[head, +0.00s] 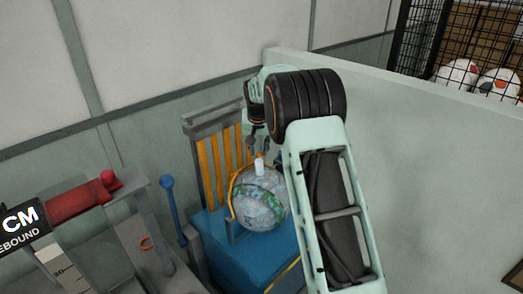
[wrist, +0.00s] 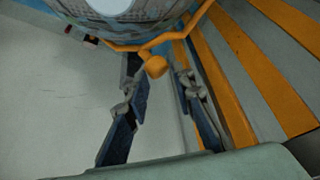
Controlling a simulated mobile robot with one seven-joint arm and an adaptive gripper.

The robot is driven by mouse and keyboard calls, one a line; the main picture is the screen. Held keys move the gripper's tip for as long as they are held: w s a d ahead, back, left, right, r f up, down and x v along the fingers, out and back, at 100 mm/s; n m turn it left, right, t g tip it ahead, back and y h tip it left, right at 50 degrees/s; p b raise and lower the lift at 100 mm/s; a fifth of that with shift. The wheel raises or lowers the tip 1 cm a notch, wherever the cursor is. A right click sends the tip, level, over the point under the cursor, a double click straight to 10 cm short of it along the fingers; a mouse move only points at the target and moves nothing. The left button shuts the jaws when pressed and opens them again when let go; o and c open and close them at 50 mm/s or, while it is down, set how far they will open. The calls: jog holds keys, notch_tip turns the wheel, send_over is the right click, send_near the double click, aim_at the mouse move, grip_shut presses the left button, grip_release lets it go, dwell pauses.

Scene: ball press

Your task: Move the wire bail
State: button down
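The wire bail is an orange wire that curves around the ball; in the head view its left side (head: 231,194) shows along the ball's edge. In the wrist view the bail (wrist: 122,46) runs under the ball and carries a round orange knob (wrist: 155,67). The ball (head: 260,199) is glassy with blue and green patches, on a blue block. My gripper (wrist: 158,76) is open, its dark fingers apart with the knob between the tips in the picture. I cannot tell if they touch it. In the head view my gripper (head: 264,142) hangs above the ball, partly hidden by my arm.
A grey frame with yellow slats (head: 211,163) stands close behind the ball. A blue lever (head: 171,206) and a red cylinder (head: 83,198) are at the left. A pale wall panel (head: 440,170) fills the right. A mesh cage (head: 425,40) with balls is at top right.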

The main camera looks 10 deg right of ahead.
jog(key=shift+w+a+f, duration=0.55)
jog(key=shift+a, duration=0.1)
jog(key=c, duration=2.7)
grip_release()
jog(key=o, duration=0.5)
jog(key=shift+s+d+r, duration=0.1)
jog(key=shift+s+d, duration=0.05)
jog(key=o, duration=0.5)
jog(key=shift+c, duration=0.2)
jog(key=shift+d, duration=0.1)
jog(key=v, duration=1.2)
